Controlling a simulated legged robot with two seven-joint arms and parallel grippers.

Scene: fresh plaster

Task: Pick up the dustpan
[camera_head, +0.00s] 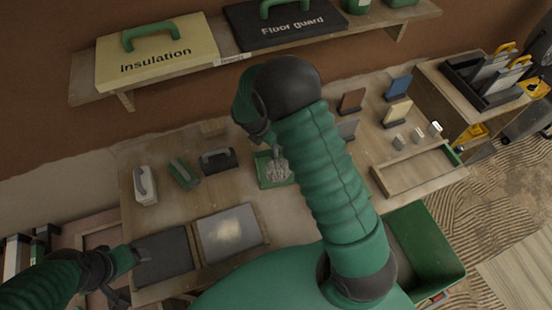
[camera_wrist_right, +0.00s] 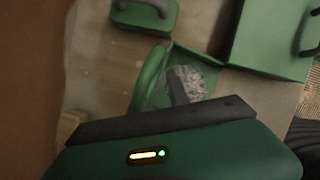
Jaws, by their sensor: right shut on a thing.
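The green dustpan (camera_head: 266,182) lies on the workbench behind my right forearm, with grey rubble in its pan. In the right wrist view the dustpan (camera_wrist_right: 205,62) shows its green handle (camera_wrist_right: 149,78) beside the rubble. My right gripper (camera_head: 277,150) reaches down at the dustpan and is shut on it; the forearm hides part of this area. In the right wrist view a dark finger of the right gripper (camera_wrist_right: 178,88) overlaps the dustpan near its handle. My left gripper (camera_head: 138,256) is low at the left by a dark panel; its jaws are too small to read.
Several handled tools, including a black one (camera_head: 217,160), stand left of the dustpan. A pale panel (camera_head: 230,234) lies in front. A shallow wooden tray (camera_head: 415,172) and small blocks are to the right. A shelf (camera_head: 230,60) with labelled cases hangs above. A green bin (camera_head: 425,245) stands at lower right.

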